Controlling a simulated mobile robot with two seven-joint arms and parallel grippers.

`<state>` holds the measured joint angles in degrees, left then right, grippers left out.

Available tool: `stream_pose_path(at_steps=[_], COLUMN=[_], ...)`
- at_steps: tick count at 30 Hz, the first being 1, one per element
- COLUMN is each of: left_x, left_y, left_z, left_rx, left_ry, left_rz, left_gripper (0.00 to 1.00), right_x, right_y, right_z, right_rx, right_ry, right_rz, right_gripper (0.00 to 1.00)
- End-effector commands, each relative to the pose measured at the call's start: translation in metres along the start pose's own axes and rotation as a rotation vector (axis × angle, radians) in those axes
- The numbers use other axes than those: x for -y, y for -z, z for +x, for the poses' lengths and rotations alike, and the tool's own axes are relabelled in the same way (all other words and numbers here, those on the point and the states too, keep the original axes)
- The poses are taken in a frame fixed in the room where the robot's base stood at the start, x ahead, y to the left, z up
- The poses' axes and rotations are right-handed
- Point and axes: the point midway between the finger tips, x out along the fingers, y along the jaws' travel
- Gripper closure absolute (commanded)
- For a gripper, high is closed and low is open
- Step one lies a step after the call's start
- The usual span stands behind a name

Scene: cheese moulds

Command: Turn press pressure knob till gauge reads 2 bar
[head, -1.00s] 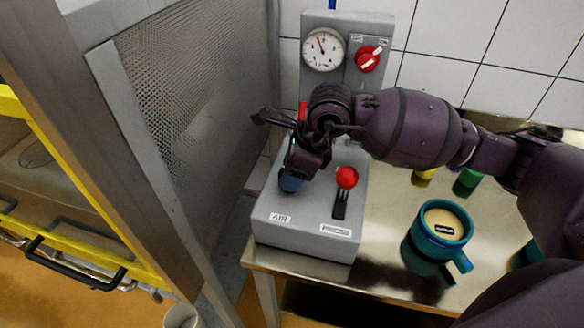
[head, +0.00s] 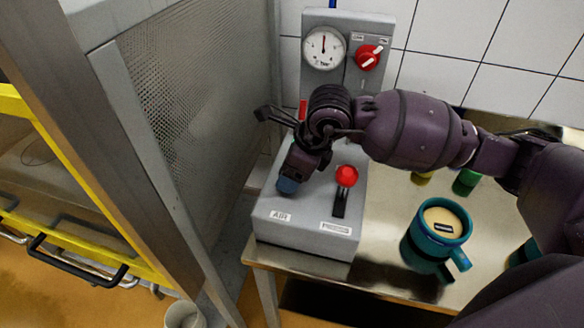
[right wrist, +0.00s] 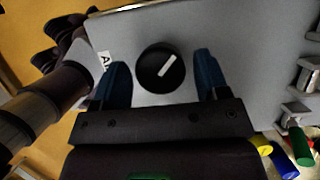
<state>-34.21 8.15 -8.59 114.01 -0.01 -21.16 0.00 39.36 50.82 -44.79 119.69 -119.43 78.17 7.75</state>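The pressure gauge (head: 323,48) is a white round dial on the grey back panel. Its needle points almost straight up; the numerals are too small to read. In the right wrist view the pressure knob (right wrist: 161,68) is round and black with a white pointer line tilted up to the right. It sits near the AIR label on the grey press box. My right gripper (right wrist: 163,80) has its blue fingers on either side of the knob, with visible gaps. In the head view my right gripper (head: 288,184) hides the knob. My left gripper is not in view.
A red-knobbed lever (head: 346,177) stands on the press box (head: 305,236), and a red rotary switch (head: 368,57) is on the panel. A mesh-panelled frame (head: 200,90) rises close on the left.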

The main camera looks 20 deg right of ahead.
Motion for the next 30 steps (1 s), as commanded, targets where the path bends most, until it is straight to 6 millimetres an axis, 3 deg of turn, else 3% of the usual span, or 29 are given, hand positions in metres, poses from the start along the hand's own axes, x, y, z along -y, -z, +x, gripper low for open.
stream_pose_path(at_steps=[13, 24, 30], left_x=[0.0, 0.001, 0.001], left_y=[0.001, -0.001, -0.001], left_z=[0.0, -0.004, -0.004], left_rx=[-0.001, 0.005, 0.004], left_ry=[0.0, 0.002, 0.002], left_rz=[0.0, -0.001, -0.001], left_gripper=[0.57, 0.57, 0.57], right_x=[0.001, 0.001, 0.001], right_y=[-0.001, -0.001, 0.0], right_z=[-0.009, -0.073, -0.098], right_rx=[0.002, 0.002, 0.001], right_ry=[0.002, 0.004, 0.002], right_rz=[-0.001, -0.002, -0.001], right_gripper=[0.26, 0.26, 0.26])
